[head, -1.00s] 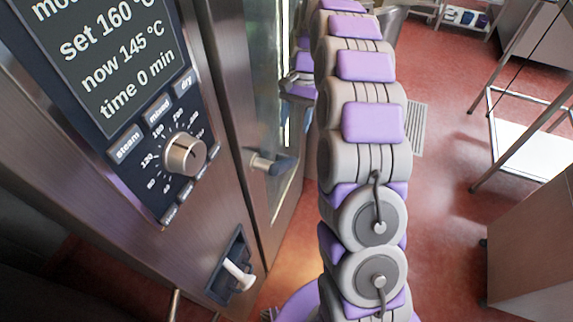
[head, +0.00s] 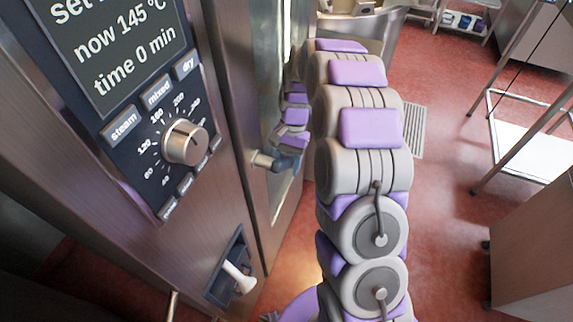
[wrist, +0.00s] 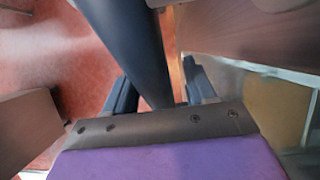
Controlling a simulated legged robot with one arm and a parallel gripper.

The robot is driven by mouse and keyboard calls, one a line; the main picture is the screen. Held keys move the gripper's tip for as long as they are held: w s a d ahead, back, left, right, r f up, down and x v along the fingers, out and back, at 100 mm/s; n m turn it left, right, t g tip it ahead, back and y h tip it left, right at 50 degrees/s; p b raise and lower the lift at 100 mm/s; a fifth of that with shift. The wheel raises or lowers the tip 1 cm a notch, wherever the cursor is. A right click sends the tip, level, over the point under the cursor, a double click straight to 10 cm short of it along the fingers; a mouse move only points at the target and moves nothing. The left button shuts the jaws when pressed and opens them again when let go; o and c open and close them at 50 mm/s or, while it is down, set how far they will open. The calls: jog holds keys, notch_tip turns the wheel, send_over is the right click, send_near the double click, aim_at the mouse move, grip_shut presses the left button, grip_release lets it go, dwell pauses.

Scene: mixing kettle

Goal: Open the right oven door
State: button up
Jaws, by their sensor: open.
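The right oven door (head: 278,75) is a tall steel-framed glass panel right of the control panel in the head view, and it looks shut. Its dark handle with a metal mount (head: 262,160) sticks out from the door's left frame. In the wrist view the handle is a dark blue bar (wrist: 128,35) running from the top edge down between my fingers. My gripper (wrist: 158,84) is open, with one dark finger on each side of the bar. Contact cannot be told. In the head view my gripper end is small and overlaps the handle.
The oven's control panel (head: 140,110) with a knob (head: 184,143) is at left, with a white-levered switch (head: 236,274) below. A metal rack (head: 510,130) and a cabinet (head: 530,235) stand at right. Red floor (head: 440,240) between is free.

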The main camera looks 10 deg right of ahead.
jog(key=shift+a, duration=0.1)
jog(key=shift+d, duration=0.2)
jog(key=shift+c, duration=0.6)
jog(key=shift+d, duration=0.2)
jog(key=c, duration=0.3)
jog(key=shift+a+f, duration=0.1)
jog(key=shift+a, duration=0.05)
grip_shut()
